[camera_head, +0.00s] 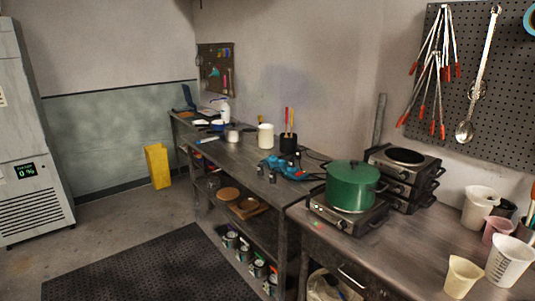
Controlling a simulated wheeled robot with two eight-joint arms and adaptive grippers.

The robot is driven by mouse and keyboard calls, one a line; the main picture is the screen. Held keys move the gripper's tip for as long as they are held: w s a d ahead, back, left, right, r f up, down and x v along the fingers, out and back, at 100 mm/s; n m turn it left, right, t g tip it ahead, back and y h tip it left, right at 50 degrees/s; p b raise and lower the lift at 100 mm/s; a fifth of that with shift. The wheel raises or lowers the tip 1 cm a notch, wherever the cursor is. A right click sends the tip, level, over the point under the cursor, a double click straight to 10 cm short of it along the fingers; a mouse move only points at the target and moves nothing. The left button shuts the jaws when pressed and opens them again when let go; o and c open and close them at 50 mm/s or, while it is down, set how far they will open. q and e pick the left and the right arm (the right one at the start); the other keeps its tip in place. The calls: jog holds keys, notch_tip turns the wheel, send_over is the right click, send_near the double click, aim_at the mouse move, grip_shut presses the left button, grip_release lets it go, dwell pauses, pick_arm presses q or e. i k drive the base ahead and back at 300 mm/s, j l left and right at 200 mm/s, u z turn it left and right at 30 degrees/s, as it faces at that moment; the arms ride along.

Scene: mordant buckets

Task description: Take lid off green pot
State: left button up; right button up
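The green pot (348,194) stands on a low single hot plate (345,219) on the right-hand workbench. Its green lid (353,171) sits on top and covers the opening. A handle shows at the pot's right side. Neither of my grippers is in the head view.
Stacked hot plates (405,175) stand right behind the pot. A blue power tool (283,168) lies left of it. White beakers (480,205) and a cream cup (462,277) stand on the right. Bare bench (400,250) lies between. A dark mat (150,270) covers the floor.

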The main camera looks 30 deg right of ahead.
aim_at(353, 172)
jog(key=i+j+z, duration=0.1)
jog(key=i, duration=0.6)
jog(key=i+j+z, duration=0.1)
jog(key=i, duration=0.6)
